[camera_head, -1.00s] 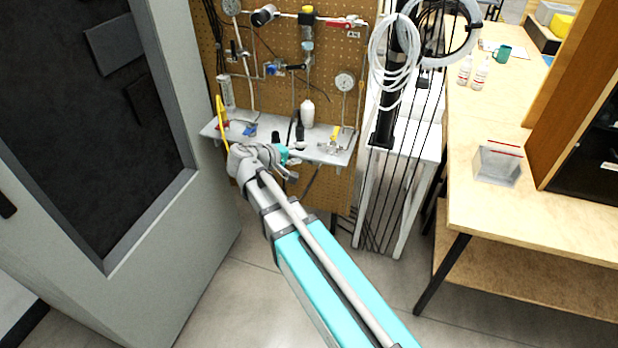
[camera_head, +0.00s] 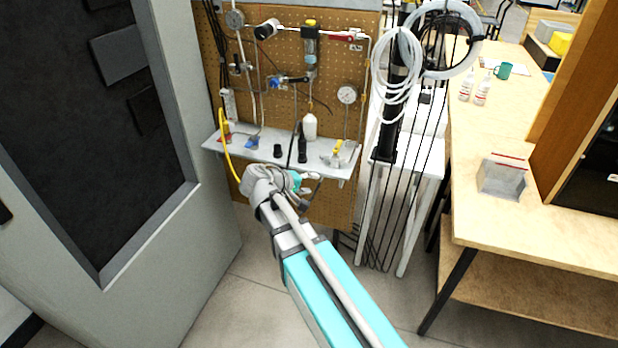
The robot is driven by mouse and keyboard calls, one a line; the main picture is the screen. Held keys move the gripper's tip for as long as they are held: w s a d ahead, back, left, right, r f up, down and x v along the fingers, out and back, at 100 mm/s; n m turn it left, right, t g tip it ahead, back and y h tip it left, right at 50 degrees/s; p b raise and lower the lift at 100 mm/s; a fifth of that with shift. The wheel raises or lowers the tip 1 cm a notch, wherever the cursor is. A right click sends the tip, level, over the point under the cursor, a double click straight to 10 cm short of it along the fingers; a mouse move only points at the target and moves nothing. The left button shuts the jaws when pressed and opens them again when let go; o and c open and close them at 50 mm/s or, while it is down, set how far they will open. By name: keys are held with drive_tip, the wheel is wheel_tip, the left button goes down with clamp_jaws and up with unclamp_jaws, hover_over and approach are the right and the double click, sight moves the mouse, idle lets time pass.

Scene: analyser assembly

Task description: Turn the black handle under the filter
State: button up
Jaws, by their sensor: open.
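The filter (camera_head: 310,50), a clear cylinder with a yellow top, is mounted on the pegboard at the upper middle. Below it, a black handle (camera_head: 298,79) sticks out to the right of a blue valve (camera_head: 277,83), roughly level. My gripper (camera_head: 312,184) is open just below the front edge of the grey shelf, well below the handle and apart from it in the picture. My wrist partly hides the gripper, and its fingers are small. I see nothing held between them.
The grey shelf (camera_head: 262,152) carries a white bottle (camera_head: 309,127), black items and a yellow-handled valve (camera_head: 338,148). A red handle (camera_head: 342,36) and a gauge (camera_head: 347,94) are at right. A yellow hose (camera_head: 223,150) hangs left. Hanging tubing (camera_head: 398,68) borders the board.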

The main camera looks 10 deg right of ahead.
drive_tip(key=w+a+r+n+t+p, duration=0.2)
drive_tip(key=w+r+n+t+p, duration=0.3)
drive_tip(key=w+r, duration=0.45)
drive_tip(key=n+t+y+p, duration=0.2)
drive_tip(key=n+t+p, duration=0.3)
approach(294, 81)
drive_tip(key=v, duration=0.3)
drive_tip(key=shift+s+f, duration=0.2)
drive_tip(key=shift+s, duration=0.05)
drive_tip(key=shift+w, duration=0.15)
drive_tip(key=x, duration=1.3)
drive_tip(key=shift+w+d+r, duration=0.15)
drive_tip(key=shift+w+r, duration=0.1)
clamp_jaws()
